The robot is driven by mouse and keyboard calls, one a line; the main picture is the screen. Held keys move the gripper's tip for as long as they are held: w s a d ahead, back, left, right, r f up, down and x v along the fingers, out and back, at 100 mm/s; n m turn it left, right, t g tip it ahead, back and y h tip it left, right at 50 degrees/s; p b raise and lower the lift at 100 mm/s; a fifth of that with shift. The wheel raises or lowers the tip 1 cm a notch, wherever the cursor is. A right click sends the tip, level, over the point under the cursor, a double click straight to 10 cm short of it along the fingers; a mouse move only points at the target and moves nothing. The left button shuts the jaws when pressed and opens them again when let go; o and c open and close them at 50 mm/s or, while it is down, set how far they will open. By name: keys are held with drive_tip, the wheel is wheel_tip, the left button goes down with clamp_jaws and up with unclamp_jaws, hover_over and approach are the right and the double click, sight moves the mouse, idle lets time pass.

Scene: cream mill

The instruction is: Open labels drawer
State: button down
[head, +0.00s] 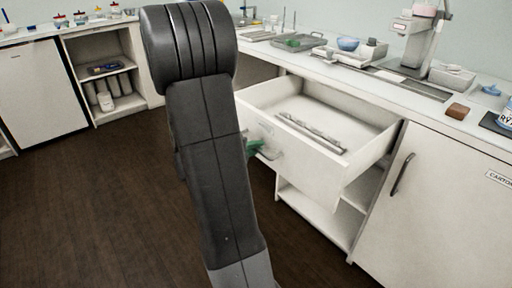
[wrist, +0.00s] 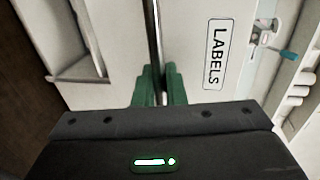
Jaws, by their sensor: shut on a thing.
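The labels drawer (head: 302,165) is pulled out from under the counter in the head view, with its inside showing. A flat grey metal thing lies inside it. In the wrist view the drawer front (wrist: 190,35) carries a plate reading LABELS (wrist: 216,53). My gripper (wrist: 158,75) has green fingers closed on the metal bar handle (wrist: 153,35) of this drawer. In the head view the green of my gripper (head: 254,147) shows at the drawer front, with my arm hiding part of it.
A cupboard door with a bar handle (head: 402,173) is right of the drawer. Open shelves lie below it. The dark floor (head: 90,200) at left is clear.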

drive_tip(key=c, duration=1.6)
unclamp_jaws()
drive_tip(key=p+v, duration=0.1)
drive_tip(key=v, duration=1.2)
drive_tip(key=shift+s+a+p, duration=0.2)
drive_tip(key=shift+a+p, duration=0.15)
drive_tip(key=shift+p, duration=0.05)
drive_tip(key=b+x, duration=0.2)
drive_tip(key=x, duration=1.1)
drive_tip(key=shift+w+d, duration=0.25)
drive_tip(key=shift+d, duration=0.1)
drive_tip(key=shift+r, duration=0.1)
